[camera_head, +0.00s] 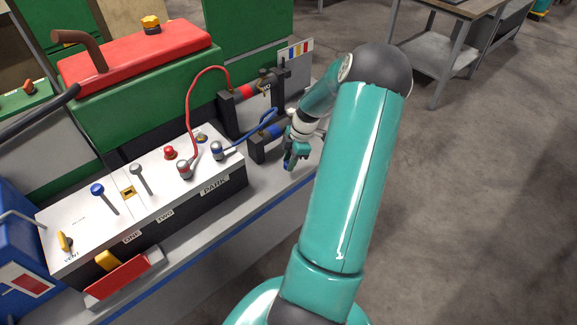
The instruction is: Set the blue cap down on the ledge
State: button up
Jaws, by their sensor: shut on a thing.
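My gripper (291,161) is at the end of my teal arm, right of the white control box and beside the lower black holder. It points down and is shut on a small blue thing, taken as the blue cap (288,166), of which only a little shows between the fingers. The grey ledge (205,262) runs along the front of the control box, with a blue stripe on its edge. The gripper is over its far right end. I cannot tell the gap between cap and ledge.
The white control box (120,215) carries several levers and knobs. A red hose (190,105) and a blue hose (250,134) run to black holders (238,112). Open floor (460,220) lies right of my arm.

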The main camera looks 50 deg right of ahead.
aim_at(289, 173)
jog(key=shift+w+d+f, duration=0.2)
jog(key=shift+w+f, duration=0.25)
jog(key=shift+f, duration=1.65)
jog(key=shift+f, duration=0.15)
jog(key=o, duration=0.9)
